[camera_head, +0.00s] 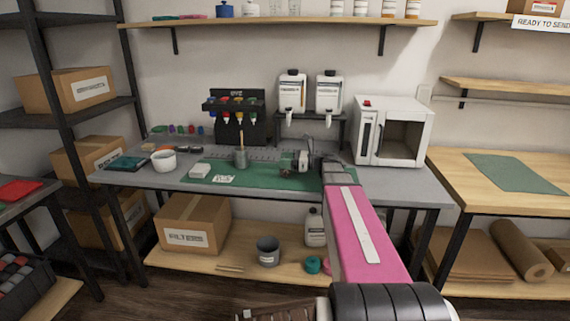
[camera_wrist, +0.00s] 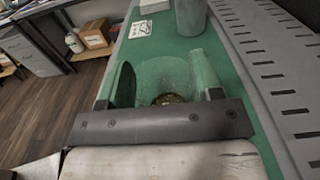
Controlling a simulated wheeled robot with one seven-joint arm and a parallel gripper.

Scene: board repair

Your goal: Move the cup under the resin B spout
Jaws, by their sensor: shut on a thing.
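My gripper (camera_wrist: 163,84) is shut on a clear cup (camera_wrist: 166,72), with one finger on each side of it. A little yellowish liquid shows at the bottom of the cup. In the head view my gripper (camera_head: 289,166) is over the green mat (camera_head: 262,182), and the cup is too small there to make out clearly. Two white resin bottles, a left one (camera_head: 291,92) and a right one (camera_head: 329,92), stand on a dark stand behind my gripper, with spouts below them. Their labels are too small to read, so I cannot tell which is resin B.
A white oven (camera_head: 391,132) stands right of the bottles. A grey container with a stick (camera_head: 240,158), a white box (camera_head: 199,170) and a white tub (camera_head: 163,160) stand left. A slotted grey strip (camera_wrist: 265,70) runs along the mat. A dark rack (camera_head: 236,117) stands behind.

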